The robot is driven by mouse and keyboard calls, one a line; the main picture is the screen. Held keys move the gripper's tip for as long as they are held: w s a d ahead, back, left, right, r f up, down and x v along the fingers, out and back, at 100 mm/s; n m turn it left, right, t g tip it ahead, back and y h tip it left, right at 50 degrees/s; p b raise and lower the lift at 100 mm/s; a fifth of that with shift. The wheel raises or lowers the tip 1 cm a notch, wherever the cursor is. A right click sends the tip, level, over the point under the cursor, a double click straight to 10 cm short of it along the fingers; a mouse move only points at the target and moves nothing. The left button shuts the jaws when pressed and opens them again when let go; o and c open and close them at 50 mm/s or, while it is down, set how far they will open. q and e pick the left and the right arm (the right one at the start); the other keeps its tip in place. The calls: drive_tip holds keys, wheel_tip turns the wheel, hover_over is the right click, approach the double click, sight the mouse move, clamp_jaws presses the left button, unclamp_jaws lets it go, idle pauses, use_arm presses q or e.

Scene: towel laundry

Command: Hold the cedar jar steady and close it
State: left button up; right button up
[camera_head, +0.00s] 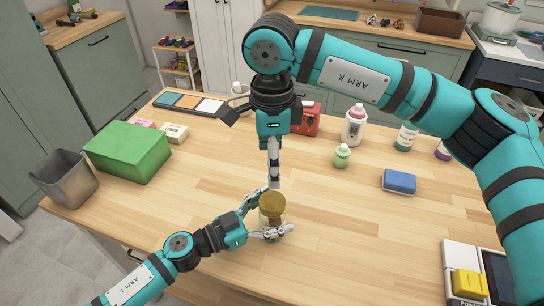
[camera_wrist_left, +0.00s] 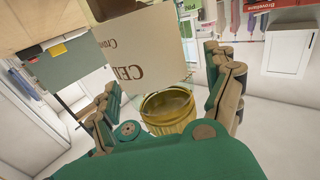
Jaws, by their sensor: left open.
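The cedar jar (camera_head: 276,224) stands on the wooden table near its front edge, with a round golden-brown lid (camera_head: 271,204) over its top. My left gripper (camera_head: 266,212) is open, with its fingers on either side of the jar. In the left wrist view the jar's pale label (camera_wrist_left: 145,50) fills the upper middle, and a ribbed golden lid (camera_wrist_left: 168,125) shows near the palm with a hollow round face. I cannot tell if lid and jar touch. My right gripper (camera_head: 274,183) points down just over the lid; its fingers are seen edge-on and its grip is unclear.
A green box (camera_head: 127,150) and a grey bin (camera_head: 64,178) stand at left. The table around the jar is clear.

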use_arm(q)
drive_tip(key=shift+a, duration=0.1)
drive_tip(key=v, duration=1.2)
